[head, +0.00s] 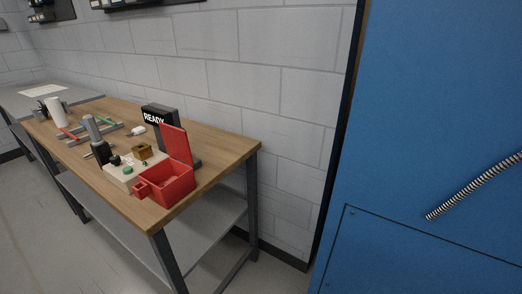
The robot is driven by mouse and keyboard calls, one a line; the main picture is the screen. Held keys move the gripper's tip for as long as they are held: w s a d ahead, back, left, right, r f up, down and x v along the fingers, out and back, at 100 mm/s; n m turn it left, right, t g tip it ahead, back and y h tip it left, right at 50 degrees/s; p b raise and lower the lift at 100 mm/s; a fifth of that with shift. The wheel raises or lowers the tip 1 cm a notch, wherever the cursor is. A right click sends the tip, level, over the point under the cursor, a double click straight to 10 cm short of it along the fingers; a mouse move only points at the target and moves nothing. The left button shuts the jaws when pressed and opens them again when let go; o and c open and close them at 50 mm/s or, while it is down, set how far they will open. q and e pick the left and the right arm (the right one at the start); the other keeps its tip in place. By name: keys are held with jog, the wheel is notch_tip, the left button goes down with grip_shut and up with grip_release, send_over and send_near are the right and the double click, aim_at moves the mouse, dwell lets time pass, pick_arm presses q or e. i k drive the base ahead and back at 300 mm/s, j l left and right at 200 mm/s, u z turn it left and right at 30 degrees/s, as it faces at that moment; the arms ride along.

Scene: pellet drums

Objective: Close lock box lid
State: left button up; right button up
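A red lock box (166,187) stands near the right front corner of the wooden workbench (215,152). Its red lid (175,145) is raised and stands nearly upright at the back of the box, so the box is open at the top. A small red tab or hasp juts from the box's left side. Neither of my grippers is in the head view.
A pale control block with a green button (128,170) sits left of the box. A dark "READY" sign (160,118) stands behind it. Several tools and a white cylinder (57,112) lie farther left. A large blue cabinet (420,130) fills the right side. Floor shows at lower left.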

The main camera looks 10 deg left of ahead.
aim_at(175, 139)
jog(key=u, duration=1.25)
